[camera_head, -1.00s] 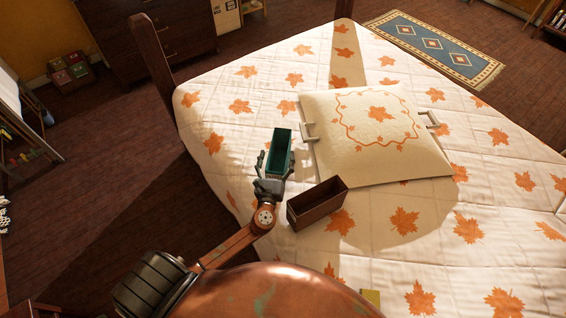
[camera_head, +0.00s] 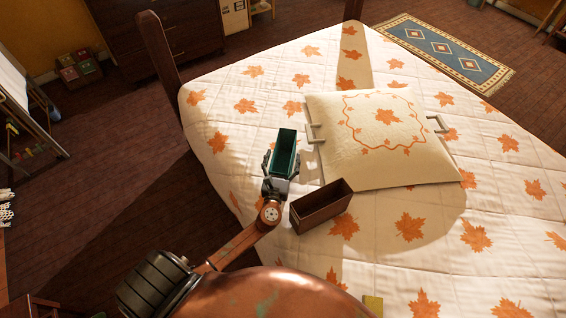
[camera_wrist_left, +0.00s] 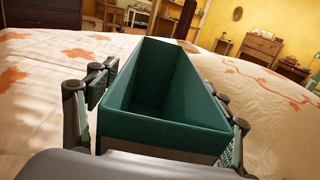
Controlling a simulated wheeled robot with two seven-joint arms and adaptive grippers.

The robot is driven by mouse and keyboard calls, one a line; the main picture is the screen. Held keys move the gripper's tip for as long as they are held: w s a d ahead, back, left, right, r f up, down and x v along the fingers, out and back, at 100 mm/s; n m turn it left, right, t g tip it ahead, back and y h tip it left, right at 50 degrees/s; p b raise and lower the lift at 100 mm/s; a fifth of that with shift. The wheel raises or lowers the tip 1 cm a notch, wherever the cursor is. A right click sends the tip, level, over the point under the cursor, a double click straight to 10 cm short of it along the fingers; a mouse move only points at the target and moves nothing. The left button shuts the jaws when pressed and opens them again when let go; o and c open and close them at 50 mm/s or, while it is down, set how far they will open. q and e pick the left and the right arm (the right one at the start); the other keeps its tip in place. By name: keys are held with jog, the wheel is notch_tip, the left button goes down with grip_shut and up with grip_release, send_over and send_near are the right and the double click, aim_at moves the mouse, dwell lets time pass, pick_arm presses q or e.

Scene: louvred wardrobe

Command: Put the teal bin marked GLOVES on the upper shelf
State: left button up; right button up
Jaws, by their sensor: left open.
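The open-topped teal bin (camera_head: 285,150) stands on the quilted bed, left of the cream pillow-like cushion. My left gripper (camera_head: 281,163) is open, with one finger on each side of the bin's near end. In the left wrist view the bin (camera_wrist_left: 165,118) fills the middle and looks empty inside. The left gripper's fingers (camera_wrist_left: 165,108) flank its side walls there; whether they touch is hard to tell. No GLOVES marking is readable. The upper shelf cannot be made out. My right gripper is not in view.
A dark brown open box (camera_head: 321,206) stands on the bed close to the right of my left gripper. The cushion (camera_head: 380,140) with grey side handles lies beyond it. Bedposts (camera_head: 160,55) rise at the far side. A rack (camera_head: 30,125) stands at the far left.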

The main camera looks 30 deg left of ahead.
pick_arm(q)
jog(key=shift+c, duration=0.7)
jog(key=c, duration=1.4)
jog(key=shift+c, duration=1)
jog(key=shift+r, duration=0.15)
